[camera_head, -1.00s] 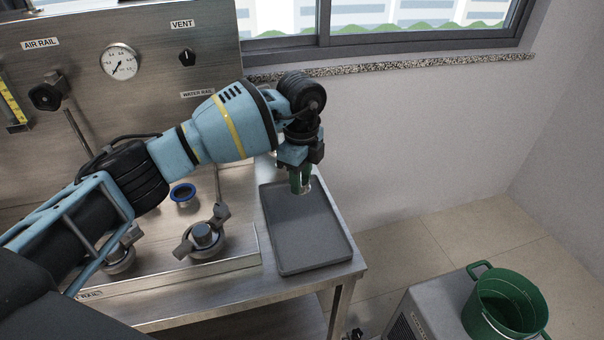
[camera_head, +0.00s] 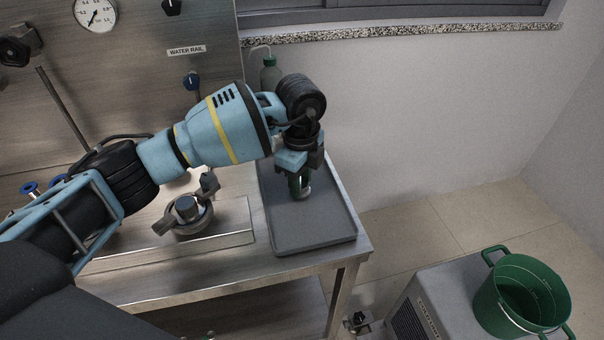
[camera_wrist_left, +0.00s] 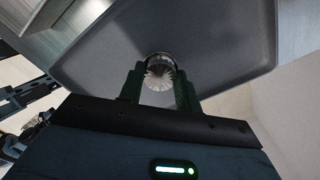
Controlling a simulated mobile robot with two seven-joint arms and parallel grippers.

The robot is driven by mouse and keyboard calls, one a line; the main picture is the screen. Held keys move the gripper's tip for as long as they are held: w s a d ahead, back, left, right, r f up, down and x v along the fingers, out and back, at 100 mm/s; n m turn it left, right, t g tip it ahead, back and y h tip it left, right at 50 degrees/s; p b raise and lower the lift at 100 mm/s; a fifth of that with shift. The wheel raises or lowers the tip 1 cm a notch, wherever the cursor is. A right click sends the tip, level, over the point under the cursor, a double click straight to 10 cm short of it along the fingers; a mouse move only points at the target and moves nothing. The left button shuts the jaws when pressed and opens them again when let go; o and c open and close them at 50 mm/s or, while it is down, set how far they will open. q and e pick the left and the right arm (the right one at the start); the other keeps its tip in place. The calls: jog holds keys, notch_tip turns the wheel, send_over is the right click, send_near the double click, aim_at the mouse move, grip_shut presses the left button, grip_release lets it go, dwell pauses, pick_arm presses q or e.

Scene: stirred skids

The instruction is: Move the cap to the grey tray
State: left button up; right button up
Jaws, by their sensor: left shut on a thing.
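The grey tray (camera_head: 312,232) lies flat on the right end of the steel bench. My left gripper (camera_head: 300,190) is over the tray, pointing down, with its green fingers shut on the cap. In the left wrist view the cap (camera_wrist_left: 159,76) is a small round metallic piece with a ridged face, held between the two fingers (camera_wrist_left: 160,88), with the grey tray (camera_wrist_left: 215,60) behind it. In the head view the fingers mostly hide the cap. I cannot tell whether the cap touches the tray. My right gripper is not in view.
A clamp fitting (camera_head: 188,212) stands on the bench left of the tray. A green bottle (camera_head: 270,74) stands behind my left arm. A green bucket (camera_head: 522,295) sits on a grey unit at the lower right. The tray around the gripper is bare.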

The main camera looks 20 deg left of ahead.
pick_arm(q)
jog(key=shift+f, duration=0.1)
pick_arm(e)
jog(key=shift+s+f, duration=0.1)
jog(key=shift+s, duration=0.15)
pick_arm(q)
jog(key=shift+f, duration=0.6)
dwell(0.3)
jog(key=o, duration=1.2)
jog(key=shift+c, duration=0.2)
jog(key=shift+r+p, duration=2.1)
jog(key=shift+r, duration=1.5)
jog(key=shift+f, duration=0.15)
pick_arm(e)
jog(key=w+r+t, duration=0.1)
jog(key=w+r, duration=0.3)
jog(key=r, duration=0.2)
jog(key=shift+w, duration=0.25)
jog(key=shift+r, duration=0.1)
